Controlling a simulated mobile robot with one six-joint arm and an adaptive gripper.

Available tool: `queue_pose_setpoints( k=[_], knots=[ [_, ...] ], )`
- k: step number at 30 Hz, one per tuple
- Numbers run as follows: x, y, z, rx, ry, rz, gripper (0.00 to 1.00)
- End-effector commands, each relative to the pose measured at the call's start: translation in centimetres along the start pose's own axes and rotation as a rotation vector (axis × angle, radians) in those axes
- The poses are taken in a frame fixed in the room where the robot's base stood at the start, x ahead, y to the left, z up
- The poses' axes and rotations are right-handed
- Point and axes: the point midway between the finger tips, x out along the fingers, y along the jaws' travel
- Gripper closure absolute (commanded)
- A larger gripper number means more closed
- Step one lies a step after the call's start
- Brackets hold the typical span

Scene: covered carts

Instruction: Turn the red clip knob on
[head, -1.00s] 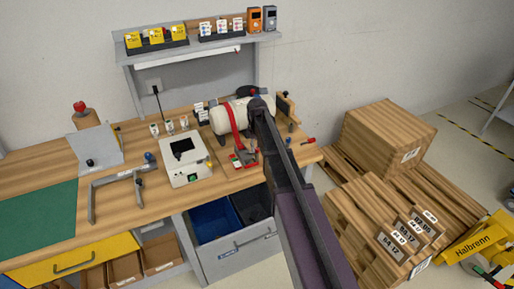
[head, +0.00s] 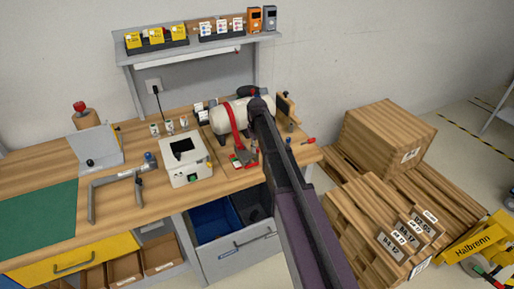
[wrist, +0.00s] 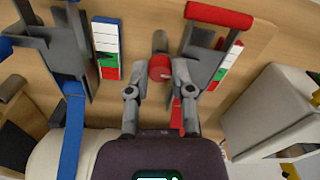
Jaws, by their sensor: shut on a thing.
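The red clip knob (wrist: 160,68) is a short round knob on a grey stem, in the middle of the wrist view. My gripper (wrist: 160,82) is shut on it, with one fingertip on each side. Beside it on the right is a grey clip frame with a red handle (wrist: 219,14) and a red strap (wrist: 176,112). A white, green and red strip (wrist: 228,66) lies along that clip. In the head view the red strap (head: 233,118) runs over a white roll (head: 220,119). My arm hides the fingertips and knob there.
A similar clip with a blue strap (wrist: 71,135) and another coloured strip (wrist: 107,50) stands left of my gripper. A white box (wrist: 270,112) stands close on the right.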

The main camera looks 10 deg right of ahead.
Motion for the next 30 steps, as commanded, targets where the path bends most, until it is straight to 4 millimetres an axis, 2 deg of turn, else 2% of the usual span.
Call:
queue_pose_setpoints(
  k=[4,5,8,23,30],
  knots=[
    [0.03,-0.05,0.14,0.001,-0.003,-0.001,1.0],
    [0.03,-0.05,0.14,0.001,-0.003,-0.001,0.67],
    [0.03,-0.05,0.13,0.002,-0.003,-0.001,0.37],
    [0.01,-0.02,0.03,0.01,-0.001,0.0,0.35],
    [0.0,-0.02,0.02,0.074,0.0,0.0,0.35]
  ],
)
